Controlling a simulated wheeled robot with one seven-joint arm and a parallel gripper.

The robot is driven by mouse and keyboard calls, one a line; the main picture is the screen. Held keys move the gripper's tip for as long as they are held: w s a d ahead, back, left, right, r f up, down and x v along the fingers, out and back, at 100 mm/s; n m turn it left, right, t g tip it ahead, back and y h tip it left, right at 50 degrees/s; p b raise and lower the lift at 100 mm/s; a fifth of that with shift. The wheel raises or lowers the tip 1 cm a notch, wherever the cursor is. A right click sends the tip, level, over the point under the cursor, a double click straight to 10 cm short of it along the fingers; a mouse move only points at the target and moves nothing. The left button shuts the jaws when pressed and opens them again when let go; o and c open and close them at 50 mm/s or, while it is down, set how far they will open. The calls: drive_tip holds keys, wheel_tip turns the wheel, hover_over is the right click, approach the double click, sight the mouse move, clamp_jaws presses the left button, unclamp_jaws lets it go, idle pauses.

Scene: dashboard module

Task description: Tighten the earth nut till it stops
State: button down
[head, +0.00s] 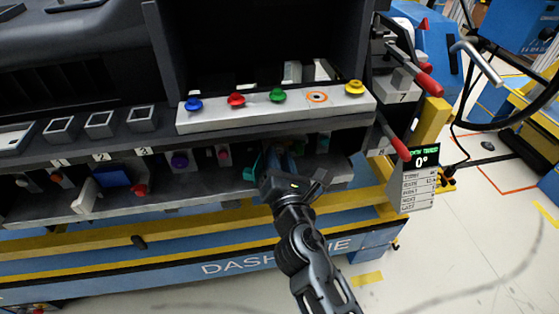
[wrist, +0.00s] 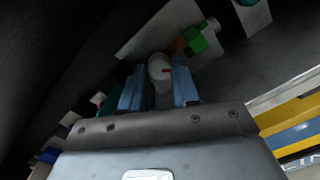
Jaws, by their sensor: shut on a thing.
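The earth nut (wrist: 160,68) appears to be the pale round piece with a small red mark in the middle of the wrist view. The blue fingers of my gripper (wrist: 159,84) stand one on each side of it and are shut on it. In the head view my gripper (head: 279,164) reaches into the recess under the white button strip, and its body hides the nut there. A green-lit display (head: 424,157) at the right reads 0°; its small heading is hard to read.
A white strip (head: 275,108) with coloured knobs overhangs the recess. In the wrist view a green piece (wrist: 196,40) sits close to the right finger. Red-handled levers (head: 430,84) stand at the right. A yellow rail (head: 180,225) runs below.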

drive_tip(key=m+b, duration=0.1)
drive_tip(key=m, duration=0.2)
drive_tip(key=shift+m, duration=0.4)
drive_tip(key=m+b, duration=0.1)
drive_tip(key=m, duration=0.2)
drive_tip(key=m+b, duration=0.1)
drive_tip(key=m, duration=0.3)
drive_tip(key=m+b, duration=0.2)
drive_tip(key=m, duration=0.1)
drive_tip(key=shift+m, duration=0.3)
drive_tip(key=m+b, duration=0.2)
drive_tip(key=m, duration=0.1)
drive_tip(key=shift+m, duration=0.3)
drive_tip(key=m+b, duration=0.2)
drive_tip(key=m, duration=0.1)
drive_tip(key=shift+f+y+b, duration=0.1)
drive_tip(key=shift+y+b, duration=0.2)
drive_tip(key=m+b, duration=0.3)
drive_tip(key=m, duration=0.3)
drive_tip(key=shift+d, duration=0.1)
drive_tip(key=shift+m, duration=0.3)
